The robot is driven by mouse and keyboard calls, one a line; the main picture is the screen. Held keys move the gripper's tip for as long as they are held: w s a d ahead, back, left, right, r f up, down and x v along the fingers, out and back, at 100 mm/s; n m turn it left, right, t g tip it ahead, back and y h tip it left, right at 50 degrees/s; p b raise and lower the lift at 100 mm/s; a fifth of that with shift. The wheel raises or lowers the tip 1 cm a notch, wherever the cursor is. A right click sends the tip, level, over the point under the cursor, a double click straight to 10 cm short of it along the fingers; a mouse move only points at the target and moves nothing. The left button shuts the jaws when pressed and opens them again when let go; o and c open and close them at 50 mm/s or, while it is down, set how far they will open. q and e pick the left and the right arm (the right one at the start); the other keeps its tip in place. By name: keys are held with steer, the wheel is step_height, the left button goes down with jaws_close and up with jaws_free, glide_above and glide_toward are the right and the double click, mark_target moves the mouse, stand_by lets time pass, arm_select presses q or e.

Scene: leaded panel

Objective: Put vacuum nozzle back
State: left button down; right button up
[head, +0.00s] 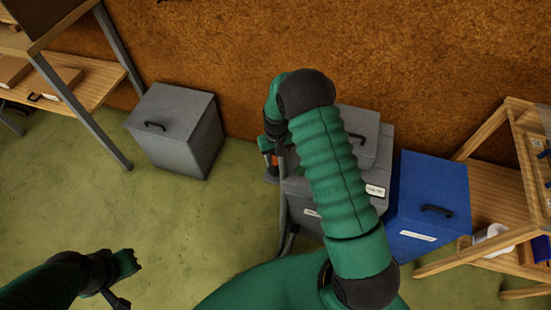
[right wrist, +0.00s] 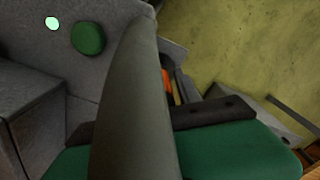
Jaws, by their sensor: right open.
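The grey vacuum unit (head: 318,200) stands against the back wall, partly hidden by my right arm. A dark grey hose (head: 284,215) runs down its left side. In the right wrist view a thick dark grey tube (right wrist: 128,95), which looks like the nozzle, crosses the picture close to the camera. My right gripper (head: 273,138) is at the unit's upper left side. Its jaws are open, with the tube in front of or between them; I cannot tell which. An orange part (right wrist: 168,88) shows behind the tube. My left gripper (head: 126,280) is low at left, far from the unit.
The unit's front has a green button (right wrist: 88,38) and a lit green lamp (right wrist: 52,23). A blue lidded bin (head: 430,195) stands close on the right, a grey bin (head: 178,130) on the left. A wooden rack (head: 495,185) is far right. The floor at left is clear.

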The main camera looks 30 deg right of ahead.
steer(key=r, duration=0.4)
steer(key=r+p, duration=0.1)
steer(key=r, duration=0.3)
steer(key=r+p, duration=0.1)
steer(key=r, duration=0.3)
steer(key=shift+s+a, duration=0.1)
steer(key=shift+a, duration=0.25)
steer(key=s+a+r+n+t, duration=0.1)
steer(key=s+a+r, duration=0.2)
steer(key=s+a, duration=0.2)
steer(key=s+a+r+n+t, duration=0.1)
steer(key=s+a+r, duration=0.3)
steer(key=s, duration=0.6)
steer(key=shift+s+a+n+t, duration=0.3)
steer(key=shift+a+n, duration=0.1)
steer(key=shift+a, duration=0.6)
steer(key=shift+s+d+r, duration=0.1)
steer(key=shift+r, duration=0.05)
steer(key=shift+c, duration=0.4)
